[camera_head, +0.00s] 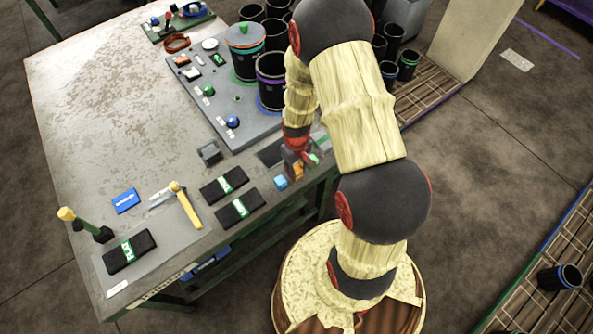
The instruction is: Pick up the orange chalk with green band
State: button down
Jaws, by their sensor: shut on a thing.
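My gripper (298,164) is low over the near right edge of the grey table, shut on a small orange block-like piece, the orange chalk (298,172). The chalk shows just below the fingers. Its green band cannot be made out at this size, and the fingers hide part of it. Whether the chalk touches the table top cannot be told. A blue piece (281,182) lies to its left, apart from it. A small green piece (314,158) shows just right of the fingers.
Two black packs with green labels (224,185) lie left of the gripper. A hammer (186,205) lies further left. A grey board (215,105) with black cylinders (271,80) stands behind. The table's left part (90,110) is clear.

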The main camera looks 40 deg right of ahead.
aim_at(296, 168)
jog(key=shift+r, duration=0.4)
notch_tip(296, 168, up, 2)
jog(key=shift+w+r+p, duration=0.1)
jog(key=shift+r+p, duration=0.1)
jog(key=shift+p, duration=0.1)
jog(key=s+d+r+p, duration=0.1)
jog(key=s+r+p, duration=0.1)
jog(key=s+r, duration=0.7)
jog(key=s, duration=0.5)
jog(key=shift+d+r, duration=0.35)
jog(key=shift+r, duration=0.05)
jog(key=c, duration=2)
grip_release()
jog(key=c, duration=0.5)
jog(key=shift+o, duration=0.2)
jog(key=shift+a, duration=0.1)
